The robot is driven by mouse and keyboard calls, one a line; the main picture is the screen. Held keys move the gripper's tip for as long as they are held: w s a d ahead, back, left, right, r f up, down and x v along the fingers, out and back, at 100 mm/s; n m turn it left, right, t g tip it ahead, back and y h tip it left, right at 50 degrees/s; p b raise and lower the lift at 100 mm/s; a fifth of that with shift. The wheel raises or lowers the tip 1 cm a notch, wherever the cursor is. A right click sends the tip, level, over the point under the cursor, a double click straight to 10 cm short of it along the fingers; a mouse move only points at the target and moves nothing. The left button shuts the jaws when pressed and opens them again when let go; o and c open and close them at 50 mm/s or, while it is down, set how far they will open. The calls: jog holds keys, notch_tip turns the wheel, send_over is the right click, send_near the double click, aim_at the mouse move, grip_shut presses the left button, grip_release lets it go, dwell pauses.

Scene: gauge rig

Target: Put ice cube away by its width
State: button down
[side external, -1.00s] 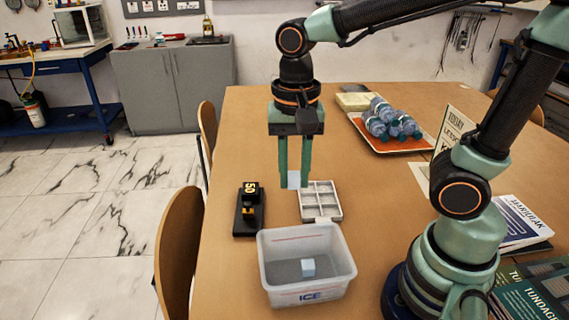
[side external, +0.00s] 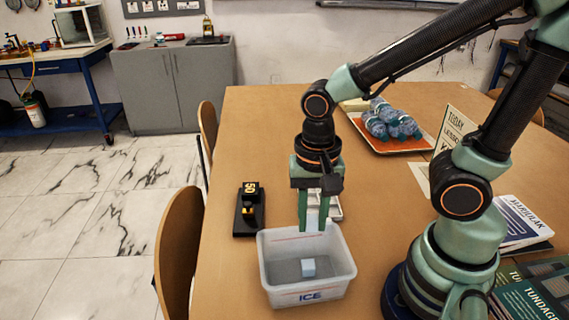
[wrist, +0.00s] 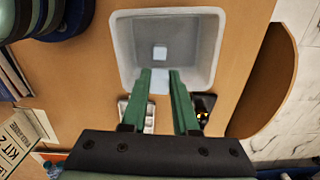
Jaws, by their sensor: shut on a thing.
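My gripper (side external: 314,228) is shut on a pale ice cube (side external: 313,217), held between the lower fingers. It hangs at the back edge of the clear bin (side external: 268,270) labelled ICE. In the wrist view the held cube (wrist: 160,82) shows between the fingertips (wrist: 159,76), by the bin's near rim. Another pale cube (side external: 308,267) lies on the bin's floor; it also shows in the wrist view (wrist: 160,53). A black gauge (side external: 247,222) with a yellow 50 stands left of the gripper. The grey compartment tray (side external: 336,208) is mostly hidden behind my gripper.
A card sign (side external: 452,133) and books (side external: 522,222) are on the right. Chairs stand along the table's left edge. The table behind the gauge is clear.

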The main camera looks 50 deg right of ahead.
aim_at(312, 218)
jog(key=shift+f, duration=0.2)
jog(key=c, duration=0.6)
grip_release()
jog(key=shift+r, duration=0.1)
notch_tip(312, 218, up, 12)
jog(key=w+d+n+t, duration=0.5)
jog(key=d+n, duration=0.2)
jog(key=n, duration=0.2)
jog(key=shift+w+d+f+n+t, duration=0.2)
jog(key=shift+w+f+n+t, duration=0.1)
jog(key=shift+w+n, duration=0.1)
